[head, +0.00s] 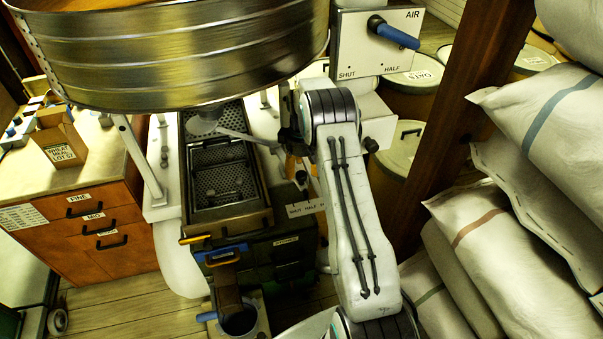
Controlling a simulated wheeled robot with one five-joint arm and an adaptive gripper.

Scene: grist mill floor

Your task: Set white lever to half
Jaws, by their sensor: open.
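A pale bar, which looks like the white lever (248,137), runs from under the big metal hopper to the right, above the sieve tray. Its right end meets the dark parts of my gripper (291,148). My gripper is open, beside the lever's right end, and partly hidden behind my white arm. I cannot tell whether the fingers touch the lever or stand around it. A small white scale plate (305,208) marked SHUT and HALF sits below my gripper; its right end is covered by my arm.
The metal hopper (180,55) overhangs the sieve tray (222,178). An AIR panel (365,55) with a blue lever (393,32) stands at upper right. Stacked sacks (540,190) and a wooden post (455,110) crowd the right. A drawer cabinet (95,225) stands left.

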